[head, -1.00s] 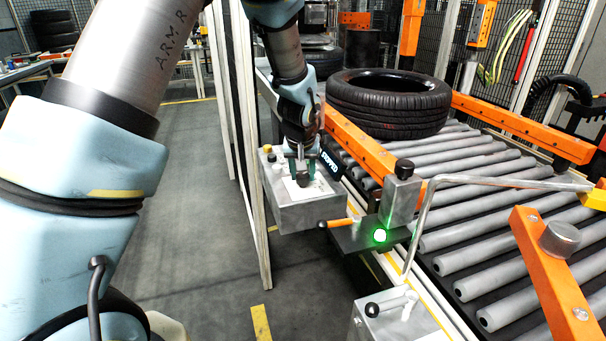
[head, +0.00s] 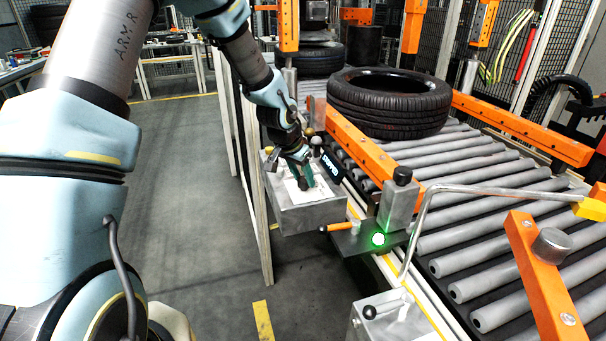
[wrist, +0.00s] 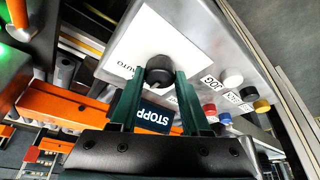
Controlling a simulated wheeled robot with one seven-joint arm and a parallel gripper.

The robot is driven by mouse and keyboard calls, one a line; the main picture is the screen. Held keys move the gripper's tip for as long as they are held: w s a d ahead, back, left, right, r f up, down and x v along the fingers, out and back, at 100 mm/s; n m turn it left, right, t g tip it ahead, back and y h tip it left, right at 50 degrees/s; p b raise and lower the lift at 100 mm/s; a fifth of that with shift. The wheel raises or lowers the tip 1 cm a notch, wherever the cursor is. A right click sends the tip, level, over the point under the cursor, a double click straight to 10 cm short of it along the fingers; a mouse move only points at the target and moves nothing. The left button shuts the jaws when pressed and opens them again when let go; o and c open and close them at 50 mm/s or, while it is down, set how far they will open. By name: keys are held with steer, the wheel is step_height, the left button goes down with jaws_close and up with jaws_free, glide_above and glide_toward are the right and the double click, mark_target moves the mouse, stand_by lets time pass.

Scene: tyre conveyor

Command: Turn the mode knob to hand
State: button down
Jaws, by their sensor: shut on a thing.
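The mode knob (wrist: 160,72) is a dark round knob on a white label plate (wrist: 150,35) of a grey control box (head: 310,215). In the wrist view my gripper (wrist: 160,80) has its two green fingers on either side of the knob, shut on it. The label reads AUTO beside the knob; other lettering is hidden. In the head view my gripper (head: 307,177) reaches down onto the top of the box, and the knob is hidden behind the fingers there.
White, red, blue and yellow buttons (wrist: 232,78) sit beside the plate. A STOPP sign (head: 330,166) stands at the box edge. A roller conveyor (head: 480,200) with a tyre (head: 388,105) lies to the right, with an orange rail (head: 360,150) between. A green lamp (head: 378,239) glows nearby.

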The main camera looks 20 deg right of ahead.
stand_by(0.3)
steer(key=shift+c, duration=1.8)
jaws_free()
steer(key=b+v, duration=0.2)
steer(key=v, duration=0.9)
steer(key=shift+f, duration=0.1)
steer(key=s+a+n+y, duration=0.1)
steer(key=s+a+n, duration=0.2)
steer(key=a, duration=0.8)
steer(key=s+a+n+y, duration=0.1)
steer(key=s+a+n, duration=0.2)
steer(key=a, duration=0.7)
steer(key=s+a+n+y, duration=0.1)
steer(key=s+a+n, duration=0.2)
steer(key=a, duration=0.8)
steer(key=shift+a+f+n+y, duration=0.3)
steer(key=shift+f+n+y, duration=0.1)
steer(key=shift+n, duration=0.8)
